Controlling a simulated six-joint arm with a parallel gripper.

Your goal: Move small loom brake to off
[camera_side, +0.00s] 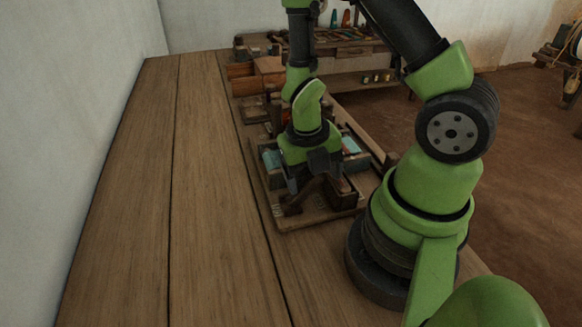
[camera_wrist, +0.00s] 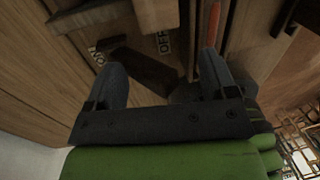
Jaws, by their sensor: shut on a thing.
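The small loom brake is a dark brown wooden lever (camera_wrist: 145,70) on a wooden base board (camera_side: 290,224). In the wrist view it lies between my fingers, slanting from near the ON mark (camera_wrist: 97,55) toward the lower right. The OFF mark (camera_wrist: 164,43) is just above and right of it. My gripper (camera_wrist: 162,62) is shut on the lever, one finger on either side. In the side view my gripper (camera_side: 316,165) points down over the near end of the board and hides part of the brake (camera_side: 298,200). Which mark the lever is set to, I cannot tell.
The board stands on a long wooden bench (camera_side: 200,200), whose left part is clear. Blue pieces (camera_side: 352,145) lie beside my gripper. Wooden boxes (camera_side: 268,68) stand behind, and a shelf table with tools (camera_side: 350,42) stands farther back.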

